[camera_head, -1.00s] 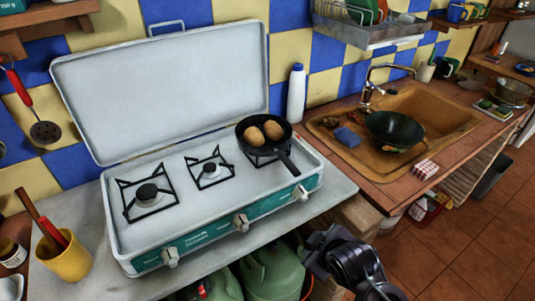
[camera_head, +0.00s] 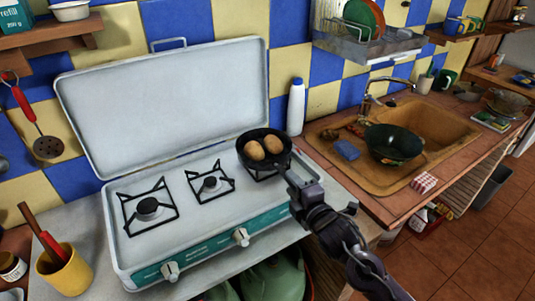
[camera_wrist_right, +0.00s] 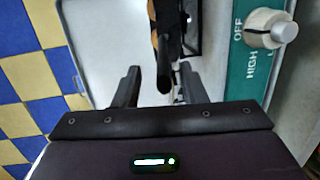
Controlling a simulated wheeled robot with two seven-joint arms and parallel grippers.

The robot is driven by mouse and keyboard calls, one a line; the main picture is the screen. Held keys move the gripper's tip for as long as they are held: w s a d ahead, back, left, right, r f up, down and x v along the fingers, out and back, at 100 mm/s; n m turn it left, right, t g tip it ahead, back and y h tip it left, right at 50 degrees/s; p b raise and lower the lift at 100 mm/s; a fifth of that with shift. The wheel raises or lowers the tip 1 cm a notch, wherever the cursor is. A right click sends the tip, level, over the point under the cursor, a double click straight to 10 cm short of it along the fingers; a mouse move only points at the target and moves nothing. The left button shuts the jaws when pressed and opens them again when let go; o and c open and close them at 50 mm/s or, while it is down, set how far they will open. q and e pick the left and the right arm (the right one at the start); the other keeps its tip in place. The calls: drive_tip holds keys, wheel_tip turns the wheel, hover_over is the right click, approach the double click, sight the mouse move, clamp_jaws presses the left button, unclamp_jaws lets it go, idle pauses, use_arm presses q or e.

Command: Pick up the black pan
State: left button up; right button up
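The black pan (camera_head: 258,135) sits on the right burner of the camping stove and holds two brown, potato-like items (camera_head: 254,150). Its handle points toward the stove's front right. My right gripper (camera_head: 293,184) is at the handle, over the stove's front edge. In the right wrist view the pan handle (camera_wrist_right: 164,78) lies between the two spread fingers of my right gripper (camera_wrist_right: 163,86), with gaps visible on both sides. My gripper covers the handle's end in the head view. My left gripper is not in view.
The stove's raised lid (camera_head: 165,100) stands behind the burners. A white bottle (camera_head: 296,108) is just behind the pan. A sink (camera_head: 440,125) with a dark bowl (camera_head: 395,145) is to the right. A yellow cup (camera_head: 65,277) with utensils stands at front left.

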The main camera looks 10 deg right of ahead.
sight(286, 178)
drive_tip(key=x, duration=0.2)
drive_tip(key=p+x, duration=0.1)
drive_tip(key=x, duration=0.1)
drive_tip(key=shift+a+f, duration=0.1)
drive_tip(key=shift+f, duration=0.15)
drive_tip(key=shift+s, duration=0.1)
drive_tip(key=shift+c, duration=0.4)
clamp_jaws()
idle(0.6)
drive_tip(key=shift+r, duration=0.3)
